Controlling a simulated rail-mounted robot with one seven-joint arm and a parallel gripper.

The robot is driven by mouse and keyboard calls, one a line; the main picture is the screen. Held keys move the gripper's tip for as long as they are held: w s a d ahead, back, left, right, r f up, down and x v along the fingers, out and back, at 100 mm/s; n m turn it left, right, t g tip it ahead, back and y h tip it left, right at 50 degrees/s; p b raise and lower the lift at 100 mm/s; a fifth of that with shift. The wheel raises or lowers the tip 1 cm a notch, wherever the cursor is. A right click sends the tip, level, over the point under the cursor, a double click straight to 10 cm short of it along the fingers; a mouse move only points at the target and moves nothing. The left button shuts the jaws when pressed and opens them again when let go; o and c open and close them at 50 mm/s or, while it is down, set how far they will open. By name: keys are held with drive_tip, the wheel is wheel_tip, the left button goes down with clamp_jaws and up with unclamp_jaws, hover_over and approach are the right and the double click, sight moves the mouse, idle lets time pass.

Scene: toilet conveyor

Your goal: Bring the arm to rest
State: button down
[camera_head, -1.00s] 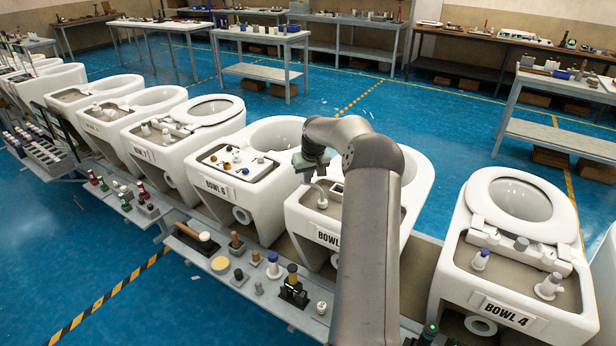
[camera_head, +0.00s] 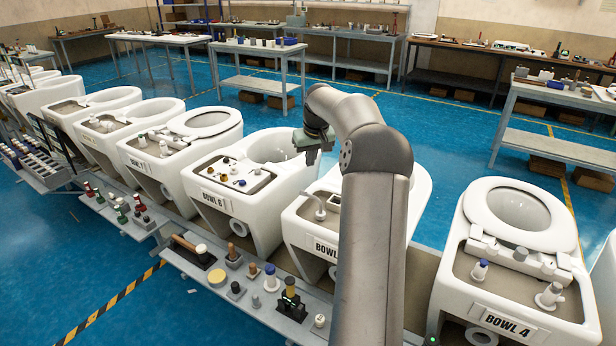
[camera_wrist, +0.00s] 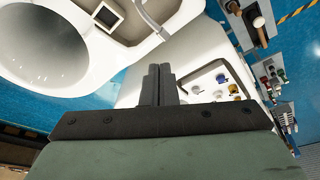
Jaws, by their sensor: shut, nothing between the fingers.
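My gripper (camera_head: 313,158) hangs at the end of my raised grey arm, above the gap between the bowl marked BOWL 6 (camera_head: 222,208) and the bowl to its right, whose label is partly hidden by my arm (camera_head: 310,235). In the wrist view my gripper's two dark fingers (camera_wrist: 158,84) are together with nothing between them. The wrist view also shows the open basin of a white bowl (camera_wrist: 45,45) at upper left and a deck with several small coloured fittings (camera_wrist: 215,85) at right. My arm hides much of the bowl behind it.
BOWL 4 (camera_head: 505,325) stands to the right, with a seat on it. A grey shelf (camera_head: 265,312) with tools and small parts runs along the front of the bowls. Work tables (camera_head: 262,48) stand at the back, with clear blue floor (camera_head: 420,130) between.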

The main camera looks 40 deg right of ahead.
drive_tip(key=v, duration=0.6)
drive_tip(key=shift+r, duration=0.15)
